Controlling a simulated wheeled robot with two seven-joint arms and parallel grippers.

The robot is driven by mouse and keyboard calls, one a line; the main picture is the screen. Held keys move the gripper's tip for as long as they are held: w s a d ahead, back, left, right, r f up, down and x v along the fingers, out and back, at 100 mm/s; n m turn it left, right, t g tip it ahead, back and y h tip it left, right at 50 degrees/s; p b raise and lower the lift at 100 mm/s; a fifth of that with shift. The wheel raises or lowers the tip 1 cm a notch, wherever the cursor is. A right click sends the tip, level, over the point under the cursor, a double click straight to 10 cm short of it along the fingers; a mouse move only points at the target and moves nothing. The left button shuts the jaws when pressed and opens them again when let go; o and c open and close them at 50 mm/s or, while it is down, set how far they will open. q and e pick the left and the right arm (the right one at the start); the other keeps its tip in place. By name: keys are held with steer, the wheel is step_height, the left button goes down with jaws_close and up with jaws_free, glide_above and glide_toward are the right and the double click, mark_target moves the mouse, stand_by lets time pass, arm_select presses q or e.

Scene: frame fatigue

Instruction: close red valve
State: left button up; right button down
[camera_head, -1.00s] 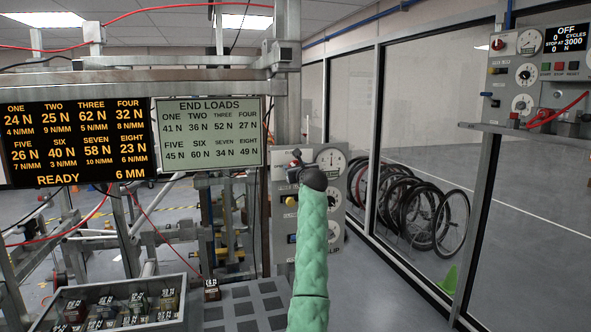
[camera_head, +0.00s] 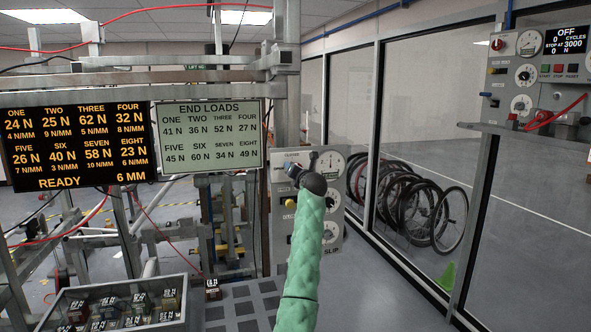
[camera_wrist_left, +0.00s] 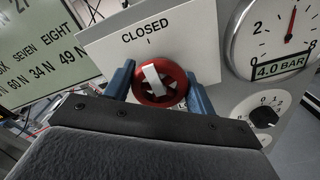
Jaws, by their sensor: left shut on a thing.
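The pointer's upper end faces roughly toward the tick under that word. My left gripper (camera_wrist_left: 160,73) is shut on the valve, with one blue finger at each side of its rim. In the head view my left gripper (camera_head: 293,168) is at the upper left of the panel, at the end of my green-sleeved arm, and largely hides the valve. My right gripper is not in view.
A pressure gauge (camera_wrist_left: 285,38) reading near 4 bar and a black knob (camera_wrist_left: 263,117) sit right of the valve. A yellow knob (camera_head: 291,203) is below it. The END LOADS board (camera_head: 209,134) stands left, and a glass partition (camera_head: 420,120) with wheels behind it stands right.

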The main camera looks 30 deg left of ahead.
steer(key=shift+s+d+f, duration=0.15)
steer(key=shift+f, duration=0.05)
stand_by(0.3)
arm_select(q)
steer(key=o, duration=1)
steer(key=shift+d, duration=0.1)
steer(key=shift+s+d, duration=0.1)
steer(key=b+v, duration=0.3)
steer(key=v, duration=0.4)
steer(key=shift+s+d, duration=0.1)
steer(key=shift+d, duration=0.05)
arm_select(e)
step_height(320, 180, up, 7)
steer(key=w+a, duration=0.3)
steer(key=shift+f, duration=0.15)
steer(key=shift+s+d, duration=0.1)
